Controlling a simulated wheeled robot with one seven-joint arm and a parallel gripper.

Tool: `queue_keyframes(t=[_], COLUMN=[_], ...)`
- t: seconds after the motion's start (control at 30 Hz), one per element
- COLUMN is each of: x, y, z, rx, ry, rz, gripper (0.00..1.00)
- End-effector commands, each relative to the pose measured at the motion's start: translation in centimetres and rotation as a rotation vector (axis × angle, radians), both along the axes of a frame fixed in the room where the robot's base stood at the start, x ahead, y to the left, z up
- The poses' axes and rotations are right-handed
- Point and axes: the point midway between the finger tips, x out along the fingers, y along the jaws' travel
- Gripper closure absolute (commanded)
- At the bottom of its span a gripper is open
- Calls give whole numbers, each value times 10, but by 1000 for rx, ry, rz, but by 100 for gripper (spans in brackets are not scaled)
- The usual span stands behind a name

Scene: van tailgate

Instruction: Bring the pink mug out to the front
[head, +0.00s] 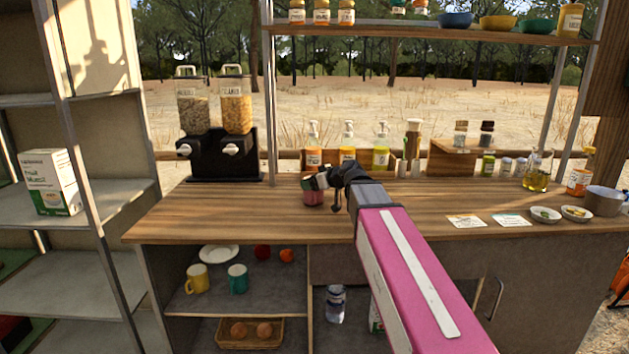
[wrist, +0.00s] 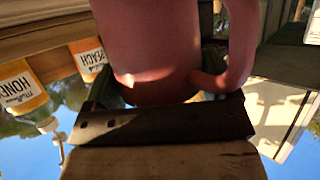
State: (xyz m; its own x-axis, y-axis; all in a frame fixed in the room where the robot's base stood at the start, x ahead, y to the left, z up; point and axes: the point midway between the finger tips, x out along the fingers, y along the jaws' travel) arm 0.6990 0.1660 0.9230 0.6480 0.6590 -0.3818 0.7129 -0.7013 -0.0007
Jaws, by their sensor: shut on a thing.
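The pink mug (head: 313,196) is at the far part of the wooden counter (head: 230,210), left of the middle in the head view. It fills the upper middle of the wrist view (wrist: 155,50), with its handle to the right. My gripper (head: 322,181) reaches over the counter and is shut on the mug. The fingertips are partly hidden by the mug and my wrist. I cannot tell whether the mug touches the counter or is just above it.
Pump bottles (head: 348,157) stand behind the mug. A cereal dispenser (head: 217,145) is to its left. Two cards (head: 466,221) and small bowls (head: 545,214) lie at the right. The counter's front left is clear. Yellow and teal mugs (head: 237,278) stand on the shelf below.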

Motion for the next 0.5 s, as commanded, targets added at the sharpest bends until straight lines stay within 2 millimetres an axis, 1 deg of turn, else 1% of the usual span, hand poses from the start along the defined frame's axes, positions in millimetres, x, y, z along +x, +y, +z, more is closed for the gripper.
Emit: queue_keyframes(t=[0.03,0.5], x=[-8,-44], y=[0,0], z=[-2,-2], rx=[-4,-5], ry=[3,3], rz=[4,4], gripper=[46,46])
